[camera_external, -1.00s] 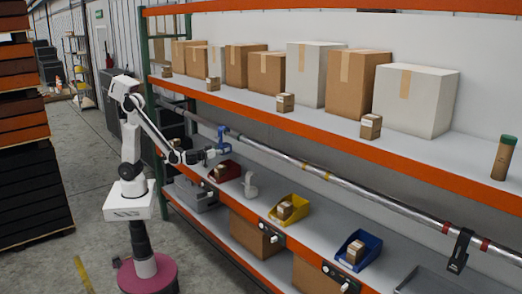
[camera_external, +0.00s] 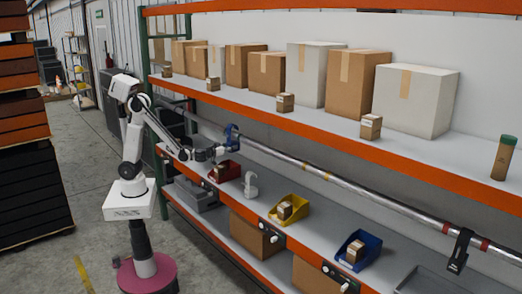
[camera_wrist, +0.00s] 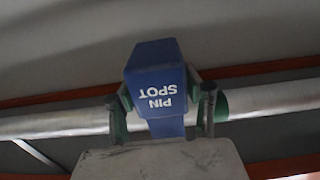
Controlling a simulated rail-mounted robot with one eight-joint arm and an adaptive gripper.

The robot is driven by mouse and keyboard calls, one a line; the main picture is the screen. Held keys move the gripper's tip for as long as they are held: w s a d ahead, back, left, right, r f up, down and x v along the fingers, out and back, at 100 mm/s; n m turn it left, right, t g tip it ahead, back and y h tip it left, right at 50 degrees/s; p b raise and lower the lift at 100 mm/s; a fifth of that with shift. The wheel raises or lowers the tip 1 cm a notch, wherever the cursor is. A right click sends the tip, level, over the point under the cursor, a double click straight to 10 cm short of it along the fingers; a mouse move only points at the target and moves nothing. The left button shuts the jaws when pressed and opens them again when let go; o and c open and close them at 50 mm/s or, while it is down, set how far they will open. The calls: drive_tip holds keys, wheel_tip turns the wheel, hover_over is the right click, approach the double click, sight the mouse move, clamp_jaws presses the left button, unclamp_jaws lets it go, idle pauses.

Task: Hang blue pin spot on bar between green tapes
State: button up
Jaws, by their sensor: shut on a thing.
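The blue pin spot (camera_wrist: 153,75), with white upside-down lettering, fills the middle of the wrist view. My gripper (camera_wrist: 164,98) is shut on it, one finger on each side. The silver bar (camera_wrist: 275,100) runs across behind it. Green tape (camera_wrist: 221,105) shows on the bar just right of the right finger, and more green tape (camera_wrist: 118,121) by the left finger. In the external view the blue pin spot (camera_external: 232,133) is at the bar (camera_external: 275,157), held by my gripper (camera_external: 222,149). Whether its hook rests on the bar is hidden.
Below the bar, the lower shelf holds a red bin (camera_external: 226,171), a white fixture (camera_external: 250,186), a yellow bin (camera_external: 288,209) and a blue bin (camera_external: 358,250). A black fixture (camera_external: 460,250) hangs between red tapes. Boxes stand on the shelf above.

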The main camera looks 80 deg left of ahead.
sight(234, 151)
drive_tip(key=shift+w+a, duration=0.35)
drive_tip(key=shift+w, duration=0.15)
drive_tip(key=shift+w+f, duration=0.1)
drive_tip(key=shift+f, duration=0.2)
drive_tip(key=shift+f+b, duration=1.75)
drive_tip(key=shift+b, duration=0.15)
drive_tip(key=o, duration=1.4)
drive_tip(key=shift+c, duration=0.2)
